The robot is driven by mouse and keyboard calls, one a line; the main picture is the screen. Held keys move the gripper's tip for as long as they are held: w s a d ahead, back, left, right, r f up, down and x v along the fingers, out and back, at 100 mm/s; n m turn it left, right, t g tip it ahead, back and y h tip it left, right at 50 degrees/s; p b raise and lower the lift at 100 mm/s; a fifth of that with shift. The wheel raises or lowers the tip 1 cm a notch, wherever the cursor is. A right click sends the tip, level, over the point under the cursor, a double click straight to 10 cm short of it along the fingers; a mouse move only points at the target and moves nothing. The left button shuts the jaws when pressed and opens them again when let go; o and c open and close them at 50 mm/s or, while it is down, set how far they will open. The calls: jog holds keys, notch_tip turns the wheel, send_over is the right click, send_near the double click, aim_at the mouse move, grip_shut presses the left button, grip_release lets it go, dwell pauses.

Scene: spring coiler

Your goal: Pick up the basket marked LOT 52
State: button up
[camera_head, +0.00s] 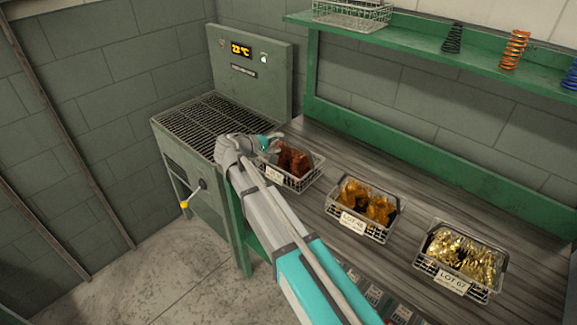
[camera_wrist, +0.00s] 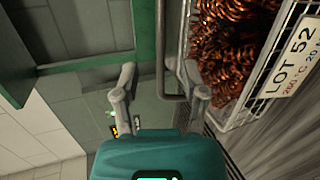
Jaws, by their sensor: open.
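The basket marked LOT 52 (camera_wrist: 245,112) is a wire basket of copper-coloured springs with a white tag (camera_wrist: 292,68) at its side in the wrist view. In the head view the basket (camera_head: 297,182) sits at the left end of the bench, partly hidden by my arm. My gripper (camera_wrist: 157,80) is open. Its right finger is close to the basket's left edge and a grey bar-like handle (camera_wrist: 172,88) lies between the fingers; I cannot tell whether they touch. In the head view my gripper (camera_head: 266,143) is at the basket's upper left, its fingertips poorly visible.
Two more baskets, LOT 48 (camera_head: 364,233) and LOT 67 (camera_head: 450,287), stand to the right on the wooden bench (camera_head: 412,217). A green oven-like unit with a grated top (camera_head: 200,122) stands at left. A green shelf (camera_head: 420,55) with springs and an empty basket (camera_head: 352,20) is above.

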aim_at(290, 142)
jog(key=shift+s+d+b+x, duration=0.15)
jog(key=shift+b+x, duration=0.25)
jog(key=shift+x, duration=0.6)
jog(key=shift+s+d+b+x, duration=0.15)
jog(key=shift+b+x, duration=0.25)
jog(key=shift+x, duration=0.6)
jog(key=shift+w+d+f, duration=0.25)
jog(key=shift+w+d, duration=0.1)
jog(key=shift+w, duration=0.05)
grip_shut()
jog(key=shift+r, duration=0.1)
